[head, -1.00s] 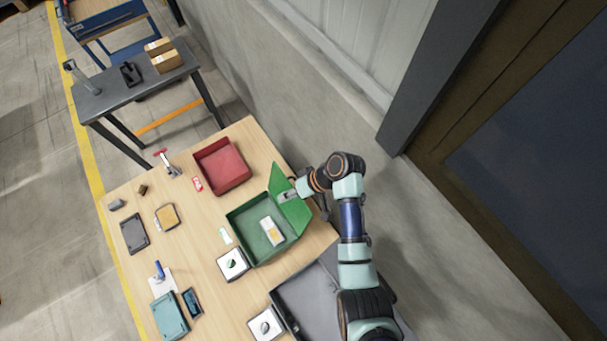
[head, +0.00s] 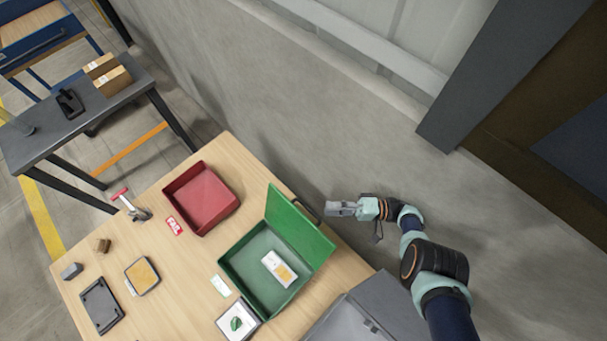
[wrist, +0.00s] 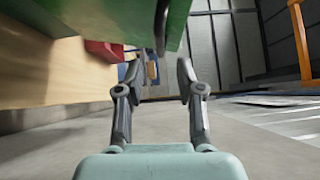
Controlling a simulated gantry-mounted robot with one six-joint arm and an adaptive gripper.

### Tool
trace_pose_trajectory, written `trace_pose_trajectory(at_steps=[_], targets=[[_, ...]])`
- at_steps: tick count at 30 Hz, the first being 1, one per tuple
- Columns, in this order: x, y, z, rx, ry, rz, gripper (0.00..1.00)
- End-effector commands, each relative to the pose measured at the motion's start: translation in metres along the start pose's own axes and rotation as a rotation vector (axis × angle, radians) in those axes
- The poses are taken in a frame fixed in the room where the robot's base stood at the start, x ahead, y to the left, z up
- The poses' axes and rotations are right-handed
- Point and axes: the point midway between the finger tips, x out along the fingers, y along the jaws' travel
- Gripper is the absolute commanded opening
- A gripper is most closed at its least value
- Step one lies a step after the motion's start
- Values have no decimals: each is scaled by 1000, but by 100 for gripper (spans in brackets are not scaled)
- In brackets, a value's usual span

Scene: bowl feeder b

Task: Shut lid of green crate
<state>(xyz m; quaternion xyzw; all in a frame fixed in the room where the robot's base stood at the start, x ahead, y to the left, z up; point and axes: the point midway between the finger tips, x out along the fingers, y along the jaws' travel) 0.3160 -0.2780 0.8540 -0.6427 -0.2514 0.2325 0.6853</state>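The green crate (head: 237,263) stands on the wooden table with its lid (head: 296,229) raised along the side toward the wall. A white and yellow box (head: 279,268) lies inside it. My gripper (head: 333,209) is behind the lid, on the wall side beyond the table edge, and looks apart from it in the head view. In the wrist view my gripper (wrist: 158,75) has its two fingers spread with nothing between them. The green lid (wrist: 90,18) hangs over the upper left of that view, close above the fingers.
A red open crate (head: 201,198) stands beside the green one. A grey crate (head: 372,312) is on the near side. A card with a green mark (head: 237,322) lies by the green crate's front. The wall runs close behind the table.

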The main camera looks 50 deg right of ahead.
Motion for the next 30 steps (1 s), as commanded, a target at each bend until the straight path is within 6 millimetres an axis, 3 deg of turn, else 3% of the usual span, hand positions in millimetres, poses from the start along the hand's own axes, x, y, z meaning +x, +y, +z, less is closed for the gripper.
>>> trace_pose_trajectory(at_steps=[12,22,28,30], targets=[[69,-2,1,2,-5,2,37],[75,0,1,1,-2,2,37],[75,0,1,1,-2,2,4],[75,0,1,1,-2,2,0]])
